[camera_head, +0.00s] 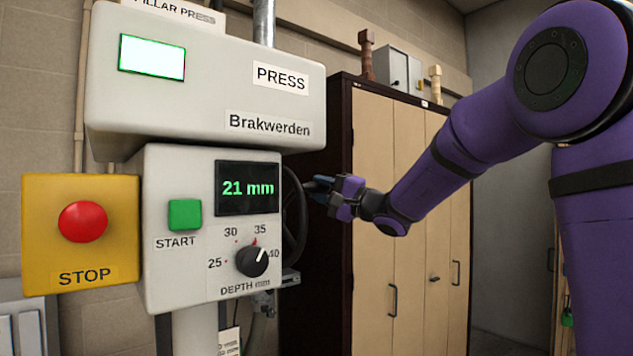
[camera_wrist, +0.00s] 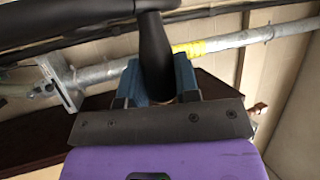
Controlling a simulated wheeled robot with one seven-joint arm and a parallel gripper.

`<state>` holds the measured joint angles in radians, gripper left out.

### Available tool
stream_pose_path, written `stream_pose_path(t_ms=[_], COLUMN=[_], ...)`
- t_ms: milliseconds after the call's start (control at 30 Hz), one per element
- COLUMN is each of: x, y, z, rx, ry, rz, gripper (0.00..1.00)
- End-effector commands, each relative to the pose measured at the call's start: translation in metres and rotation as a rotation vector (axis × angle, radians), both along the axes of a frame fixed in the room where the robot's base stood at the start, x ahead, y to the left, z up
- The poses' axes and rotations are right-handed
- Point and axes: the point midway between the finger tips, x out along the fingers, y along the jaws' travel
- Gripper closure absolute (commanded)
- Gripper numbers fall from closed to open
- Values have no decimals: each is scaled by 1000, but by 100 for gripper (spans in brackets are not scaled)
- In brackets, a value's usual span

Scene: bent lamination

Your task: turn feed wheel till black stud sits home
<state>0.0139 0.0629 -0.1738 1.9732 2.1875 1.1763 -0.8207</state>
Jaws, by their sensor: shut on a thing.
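The black feed wheel (camera_head: 293,215) stands edge-on at the right side of the grey press, partly hidden behind the press housing. Part of its dark rim (camera_wrist: 60,22) crosses the top left of the wrist view. My gripper (camera_head: 320,185) is at the wheel's right side. In the wrist view, the blue fingers of my gripper (camera_wrist: 158,80) are closed around the wheel's black handle (camera_wrist: 155,45). The press display (camera_head: 247,188) reads 21 mm. I cannot make out the black stud in either view.
The depth knob (camera_head: 252,261) points between 35 and 40. A green START button (camera_head: 185,215) and a red STOP button (camera_head: 83,222) are on the press front. A tall cabinet (camera_head: 375,230) stands behind my gripper. A metal pipe (camera_wrist: 250,38) crosses the wrist view.

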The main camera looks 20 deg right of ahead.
Motion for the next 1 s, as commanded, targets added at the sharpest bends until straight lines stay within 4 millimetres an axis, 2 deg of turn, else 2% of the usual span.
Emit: stream_pose_path(t_ms=[33, 300, 900, 933, 1000], x=[-1, -6, -7, -7, -7], y=[0, -2, -2, -2, -2], z=[-8, -20, -26, -26, -25], rx=[-2, -4, -4, -4, -3], ry=[11, 14, 17, 17, 17], rz=[-1, -1, -1, -1, 0], gripper=[100, 100, 100, 63, 47])
